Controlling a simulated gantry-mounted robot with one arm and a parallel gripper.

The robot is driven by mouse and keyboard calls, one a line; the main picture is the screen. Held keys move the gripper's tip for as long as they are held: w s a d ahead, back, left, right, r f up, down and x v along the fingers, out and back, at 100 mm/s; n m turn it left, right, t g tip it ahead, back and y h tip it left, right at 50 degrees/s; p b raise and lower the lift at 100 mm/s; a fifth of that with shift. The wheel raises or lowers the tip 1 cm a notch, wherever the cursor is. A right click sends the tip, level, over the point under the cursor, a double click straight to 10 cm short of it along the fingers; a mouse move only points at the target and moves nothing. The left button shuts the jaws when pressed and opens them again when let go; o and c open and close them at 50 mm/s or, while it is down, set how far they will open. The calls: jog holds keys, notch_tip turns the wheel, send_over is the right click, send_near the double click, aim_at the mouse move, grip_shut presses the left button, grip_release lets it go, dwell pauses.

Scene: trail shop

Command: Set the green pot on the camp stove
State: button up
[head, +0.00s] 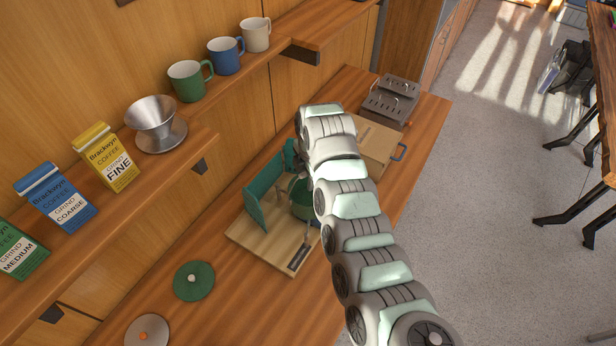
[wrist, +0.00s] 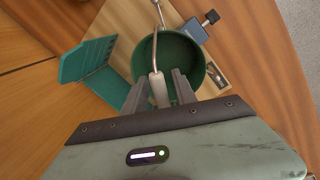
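The green pot (head: 302,200) is over a pale wooden board, partly hidden by my arm in the head view. In the wrist view the pot (wrist: 181,58) shows its dark green inside and a raised wire handle (wrist: 159,91) with a thick grey grip. My gripper (wrist: 161,80) is above the pot, its two fingers on either side of this grip. A small gap shows at the right finger, so it looks open. In the head view my gripper is hidden behind my arm. A grey metal unit (head: 391,101) with wire loops at the counter's far end may be the camp stove.
The board (head: 262,244) carries an upright green folded panel (head: 264,186) left of the pot. A blue part (wrist: 193,30) with a black knob is right of it. A wooden box (head: 375,140) stands between board and grey unit. Two round lids (head: 193,281) lie nearer on the counter.

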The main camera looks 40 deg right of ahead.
jog(key=shift+o, duration=0.3)
jog(key=r, duration=0.3)
jog(key=s+r+b, duration=0.1)
jog(key=r, duration=0.3)
jog(key=r+b, duration=0.1)
jog(key=r, duration=0.2)
jog(key=shift+s+a+r, duration=0.1)
jog(key=shift+s+r, duration=0.05)
jog(key=shift+s, duration=0.05)
jog(key=shift+a+r, duration=0.1)
jog(key=shift+r, duration=0.1)
jog(key=shift+s, duration=0.1)
